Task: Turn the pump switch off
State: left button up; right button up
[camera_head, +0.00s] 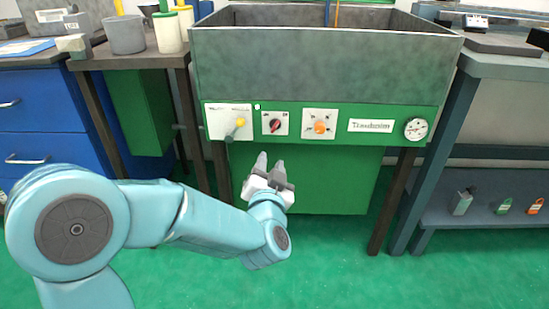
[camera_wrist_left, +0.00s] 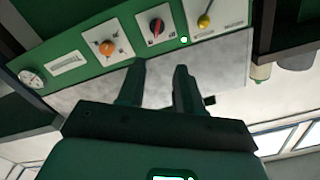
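The green control panel (camera_head: 340,122) on the front of the grey tank carries a red rotary knob (camera_head: 275,124) on a small white plate, which looks like the pump switch. Its labels are too small to read. The knob also shows in the left wrist view (camera_wrist_left: 156,28), with its pointer close to upright in that picture. My left gripper (camera_head: 271,160) is open and empty, its fingers pointing up at the panel just below the knob. In the left wrist view its two fingers (camera_wrist_left: 158,68) stand apart below the knob, not touching it. My right gripper is out of view.
A yellow-tipped lever (camera_head: 238,125) sits left of the knob and an orange knob (camera_head: 320,127) right of it. A round gauge (camera_head: 416,129) is at the panel's right end. The tank (camera_head: 320,70) stands above. Tables flank it on both sides.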

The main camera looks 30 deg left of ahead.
aim_at(275, 129)
pick_arm(q)
jog(key=x, duration=1.6)
jog(key=shift+w+d+f, duration=0.1)
jog(key=shift+w+f, duration=0.1)
jog(key=shift+f, duration=0.2)
jog(key=shift+c, duration=0.3)
grip_shut()
